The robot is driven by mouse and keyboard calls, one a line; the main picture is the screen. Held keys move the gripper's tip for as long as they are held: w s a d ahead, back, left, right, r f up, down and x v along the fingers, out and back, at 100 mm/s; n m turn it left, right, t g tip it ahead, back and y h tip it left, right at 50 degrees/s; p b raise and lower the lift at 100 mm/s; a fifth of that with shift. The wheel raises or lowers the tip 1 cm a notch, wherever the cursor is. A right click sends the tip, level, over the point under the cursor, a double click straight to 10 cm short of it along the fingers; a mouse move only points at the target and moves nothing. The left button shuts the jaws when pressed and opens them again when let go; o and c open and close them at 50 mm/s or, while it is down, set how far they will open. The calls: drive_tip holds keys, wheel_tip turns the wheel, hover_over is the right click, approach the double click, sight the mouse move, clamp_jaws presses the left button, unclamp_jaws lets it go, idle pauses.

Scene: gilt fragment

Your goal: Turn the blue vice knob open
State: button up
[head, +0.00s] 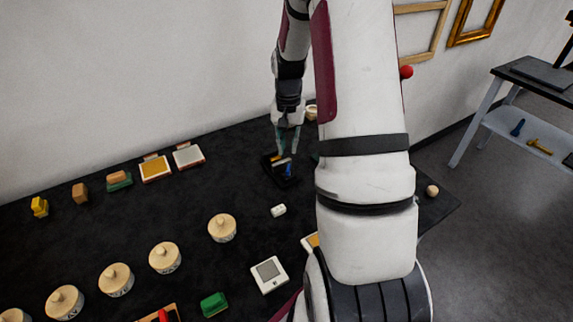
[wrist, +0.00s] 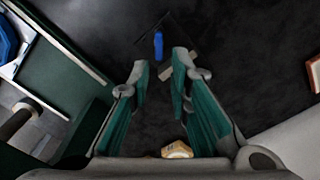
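My gripper (wrist: 162,62) points down at the dark table; its two teal-padded fingers are spread with nothing between them. In the head view my gripper (head: 287,152) hangs over a small dark tray (head: 293,184). A blue piece (head: 288,170) lies at the tray; the blue piece (wrist: 158,45) also shows just beyond the fingertips in the wrist view, apart from them. At the wrist view's left edge, a rounded blue part (wrist: 6,42) is cut off, beside a dark green body (wrist: 65,52) with a metal bar (wrist: 17,120). I cannot tell which blue part is the vice knob.
The black table (head: 130,222) also carries lidded pots (head: 222,228), a white device (head: 269,274), a green block (head: 214,304) and a small white piece (head: 278,210). A wall stands behind. A bench (head: 535,80) with tools stands at right. My arm hides part of the table.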

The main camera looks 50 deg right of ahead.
sight(288, 167)
wheel_tip(288, 167, down, 8)
drive_tip(key=shift+f+p, duration=0.15)
drive_tip(key=shift+p, duration=0.25)
clamp_jaws()
